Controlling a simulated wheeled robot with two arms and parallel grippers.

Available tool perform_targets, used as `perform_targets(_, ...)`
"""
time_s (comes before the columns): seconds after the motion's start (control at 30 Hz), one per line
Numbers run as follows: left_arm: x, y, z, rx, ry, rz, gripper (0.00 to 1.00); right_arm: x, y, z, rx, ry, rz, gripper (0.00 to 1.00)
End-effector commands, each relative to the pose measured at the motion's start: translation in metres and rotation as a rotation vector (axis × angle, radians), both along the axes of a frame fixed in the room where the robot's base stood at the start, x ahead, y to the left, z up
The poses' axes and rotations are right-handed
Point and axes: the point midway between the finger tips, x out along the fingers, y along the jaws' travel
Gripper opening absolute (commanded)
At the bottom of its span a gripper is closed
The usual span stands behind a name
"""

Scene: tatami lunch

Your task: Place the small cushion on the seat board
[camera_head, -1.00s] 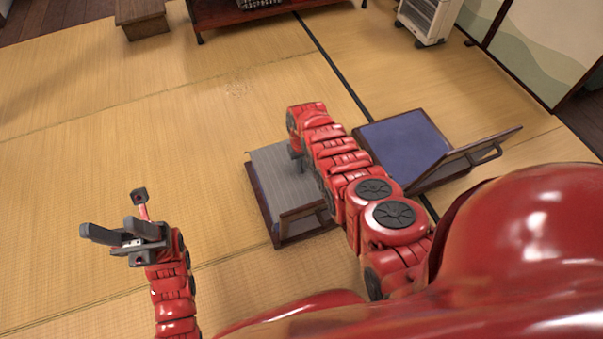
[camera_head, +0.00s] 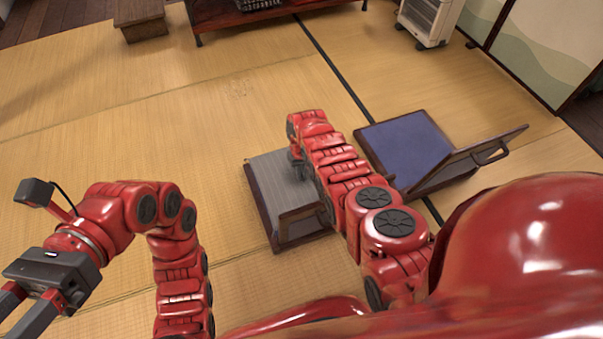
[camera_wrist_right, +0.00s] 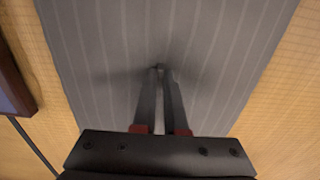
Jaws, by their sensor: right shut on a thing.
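A flat grey striped cushion (camera_head: 268,172) lies on a dark wooden floor seat, whose side edge shows as the seat board (camera_head: 258,207) in the head view. My right gripper (camera_wrist_right: 158,68) has its fingers together, shut on the grey striped cushion near its middle in the right wrist view. In the head view my right arm covers part of the cushion and the fingertips. My left gripper (camera_head: 20,314) is at the lower left, empty, with its fingers apart and their tips near the picture edge.
A second floor seat with a blue cushion (camera_head: 404,146) and a raised back (camera_head: 465,160) stands to the right. A white heater (camera_head: 427,20), a low shelf (camera_head: 293,8) and a wooden stool (camera_head: 141,18) are at the back. The tatami (camera_head: 150,130) on the left is clear.

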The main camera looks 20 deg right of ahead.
Motion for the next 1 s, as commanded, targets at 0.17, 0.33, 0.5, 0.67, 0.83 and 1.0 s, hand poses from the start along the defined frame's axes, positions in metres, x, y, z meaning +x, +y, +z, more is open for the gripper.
perform_targets(0.17,-0.0013,0.0013,-0.0008,-0.005,-0.009,-0.005,0.47,0.0005,-0.0001,-0.0002,0.000,-0.001,0.000,0.00)
perform_targets(0.33,-0.0044,0.0048,-0.0027,-0.019,-0.034,-0.018,0.47,0.0006,0.0000,-0.0014,0.000,-0.001,0.000,0.00)
perform_targets(0.5,-0.0051,0.0058,-0.0030,-0.021,-0.039,-0.023,0.47,0.0004,0.0000,-0.0016,0.000,-0.001,0.000,0.29)
perform_targets(0.67,-0.0051,0.0056,-0.0029,-0.021,-0.039,-0.022,0.47,0.0003,0.0000,-0.0016,0.000,-0.001,0.000,0.40)
perform_targets(0.83,-0.0050,0.0053,-0.0027,-0.021,-0.038,-0.021,0.47,0.0002,0.0000,-0.0016,0.000,0.000,0.000,0.40)
perform_targets(1.0,0.0028,-0.0028,0.0030,0.011,0.021,0.012,0.47,0.0002,0.0000,0.0027,0.000,0.000,0.000,0.40)
